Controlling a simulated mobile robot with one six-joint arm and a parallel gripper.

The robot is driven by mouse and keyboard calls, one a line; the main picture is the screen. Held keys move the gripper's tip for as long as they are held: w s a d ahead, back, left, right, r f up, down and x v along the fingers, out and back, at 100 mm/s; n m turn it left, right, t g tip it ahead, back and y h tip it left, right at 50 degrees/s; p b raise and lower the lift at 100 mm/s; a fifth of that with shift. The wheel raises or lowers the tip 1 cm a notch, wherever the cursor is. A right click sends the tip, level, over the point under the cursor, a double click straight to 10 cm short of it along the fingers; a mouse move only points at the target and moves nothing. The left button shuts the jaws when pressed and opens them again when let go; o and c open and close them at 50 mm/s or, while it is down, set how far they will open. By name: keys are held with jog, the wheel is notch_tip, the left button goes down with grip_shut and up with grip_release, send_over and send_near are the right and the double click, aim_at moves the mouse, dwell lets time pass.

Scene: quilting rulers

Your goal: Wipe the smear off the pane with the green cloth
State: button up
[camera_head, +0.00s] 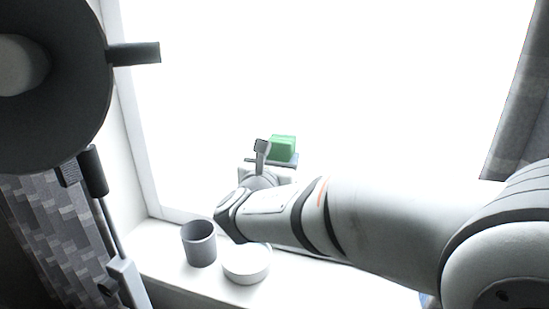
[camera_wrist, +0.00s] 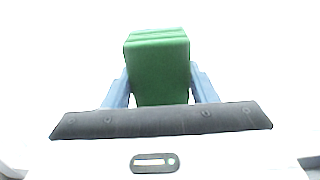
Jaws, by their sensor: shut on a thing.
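The green cloth (camera_head: 283,146) is a folded block held at the end of my arm, in front of the bright pane (camera_head: 340,70). In the wrist view the cloth (camera_wrist: 158,66) sits between the two blue fingers of my gripper (camera_wrist: 160,88), which is shut on it. The pane is washed out to white in both views. No smear can be made out on it. I cannot tell whether the cloth touches the pane.
A grey cup (camera_head: 199,244) and a white round dish (camera_head: 246,264) stand on the white sill (camera_head: 180,275) below my arm. A grey curtain (camera_head: 519,100) hangs at the right, and a patterned grey curtain (camera_head: 50,235) at the left. The white window frame (camera_head: 135,130) edges the pane.

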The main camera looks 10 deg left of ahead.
jog(key=shift+s+a, duration=0.25)
jog(key=shift+s, duration=1.25)
jog(key=shift+s+a, duration=0.2)
jog(key=shift+s, duration=1.3)
